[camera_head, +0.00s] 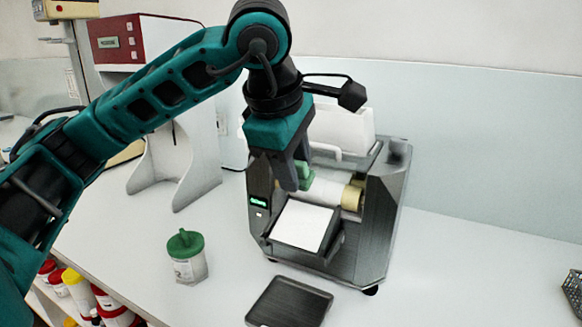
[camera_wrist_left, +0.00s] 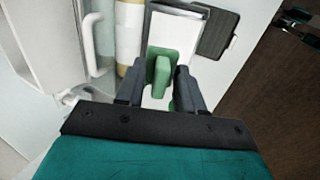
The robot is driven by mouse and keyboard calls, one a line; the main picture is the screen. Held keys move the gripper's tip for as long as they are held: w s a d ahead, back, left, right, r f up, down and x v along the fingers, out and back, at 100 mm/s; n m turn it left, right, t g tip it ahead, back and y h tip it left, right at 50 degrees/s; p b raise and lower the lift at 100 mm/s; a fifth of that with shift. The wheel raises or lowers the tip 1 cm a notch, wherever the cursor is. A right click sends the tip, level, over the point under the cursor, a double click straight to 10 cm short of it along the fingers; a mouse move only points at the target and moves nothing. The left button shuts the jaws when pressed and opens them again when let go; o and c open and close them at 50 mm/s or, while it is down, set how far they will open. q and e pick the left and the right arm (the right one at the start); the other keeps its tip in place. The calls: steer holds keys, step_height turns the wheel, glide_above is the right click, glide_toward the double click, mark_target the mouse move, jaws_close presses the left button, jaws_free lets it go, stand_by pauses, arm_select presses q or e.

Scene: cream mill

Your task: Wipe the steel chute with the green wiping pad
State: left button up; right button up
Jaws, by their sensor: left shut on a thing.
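The green wiping pad (camera_head: 305,172) is between the fingers of my left gripper (camera_head: 298,180), which is shut on it. In the left wrist view the pad (camera_wrist_left: 161,72) shows between the two dark fingertips (camera_wrist_left: 158,82). The steel chute (camera_head: 302,226) slopes out of the front of the mill, with a white surface inside dark edges. My left gripper is above the chute's upper end, by the rollers. In the left wrist view the chute (camera_wrist_left: 176,27) lies beyond the pad. I cannot tell whether the pad touches it. My right gripper is not in view.
The mill (camera_head: 378,205) with its pale rollers (camera_head: 325,191) stands around the chute. A dark tray (camera_head: 290,303) lies in front of it. A green-lidded jar (camera_head: 187,257) stands to the left. A wire basket (camera_head: 573,290) is at the far right. The counter between is clear.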

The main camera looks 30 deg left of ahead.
arm_select(q)
steer(key=b, duration=0.5)
glide_above(297, 235)
steer(key=w, duration=0.2)
steer(key=shift+f, duration=3.9)
steer(key=s, duration=0.1)
steer(key=s+f+b, duration=0.1)
steer(key=s, duration=0.1)
steer(key=shift+s+f+b, duration=0.15)
steer(key=shift+s+b, duration=0.1)
steer(key=shift+b, duration=0.1)
steer(key=shift+s, duration=0.25)
steer(key=shift+w+f+b, duration=0.2)
steer(key=shift+f+b, duration=0.3)
steer(key=shift+b, duration=0.05)
steer(key=shift+r, duration=0.1)
